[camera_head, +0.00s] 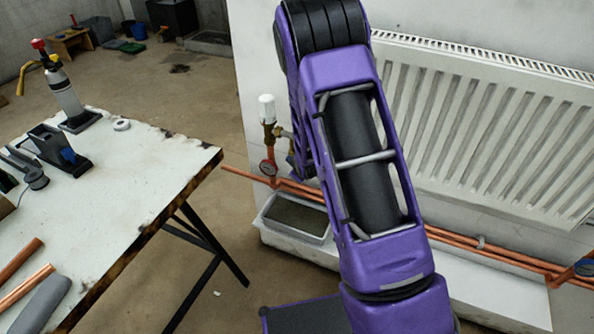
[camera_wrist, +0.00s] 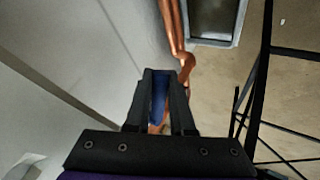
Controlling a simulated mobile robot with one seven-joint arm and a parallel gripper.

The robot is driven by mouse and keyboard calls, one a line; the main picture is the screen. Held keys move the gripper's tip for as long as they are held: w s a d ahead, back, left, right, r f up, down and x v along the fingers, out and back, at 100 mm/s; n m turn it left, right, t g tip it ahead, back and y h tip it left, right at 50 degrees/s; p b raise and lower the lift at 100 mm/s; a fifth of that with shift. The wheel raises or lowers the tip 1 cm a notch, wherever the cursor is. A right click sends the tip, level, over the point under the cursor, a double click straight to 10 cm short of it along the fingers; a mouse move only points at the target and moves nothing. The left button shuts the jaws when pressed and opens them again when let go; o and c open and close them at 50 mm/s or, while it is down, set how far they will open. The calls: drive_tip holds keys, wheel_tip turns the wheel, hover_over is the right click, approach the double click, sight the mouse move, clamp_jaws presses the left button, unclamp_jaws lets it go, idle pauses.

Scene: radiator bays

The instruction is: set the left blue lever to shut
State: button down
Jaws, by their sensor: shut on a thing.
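In the wrist view my gripper (camera_wrist: 161,76) is shut on the left blue lever (camera_wrist: 158,98), which shows as a blue strip between the two dark fingers. Copper pipe (camera_wrist: 187,62) runs just beyond the fingertips. In the head view my purple arm covers the gripper and most of the left valve area, so the lever's angle cannot be told there. A second blue lever (camera_head: 586,267) sits on the pipe at the far right edge.
The white radiator (camera_head: 490,130) is on the wall behind my arm. A worn table (camera_head: 150,170) with tools, a bottle and copper pipes stands at the left. Bare floor lies between table and wall.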

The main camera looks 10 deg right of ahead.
drive_tip(key=shift+s+d+r+n+g+h+p, duration=0.15)
drive_tip(key=shift+r+n+g+h+p, duration=0.25)
drive_tip(key=shift+g+h, duration=0.3)
drive_tip(key=shift+s+d+r+n+g+h+p, duration=0.15)
drive_tip(key=shift+r+n+g+h+p, duration=0.25)
drive_tip(key=shift+h, duration=0.4)
drive_tip(key=c, duration=0.9)
unclamp_jaws()
drive_tip(key=shift+o, duration=0.6)
drive_tip(key=shift+w+r, duration=0.1)
drive_tip(key=shift+w+d, duration=0.1)
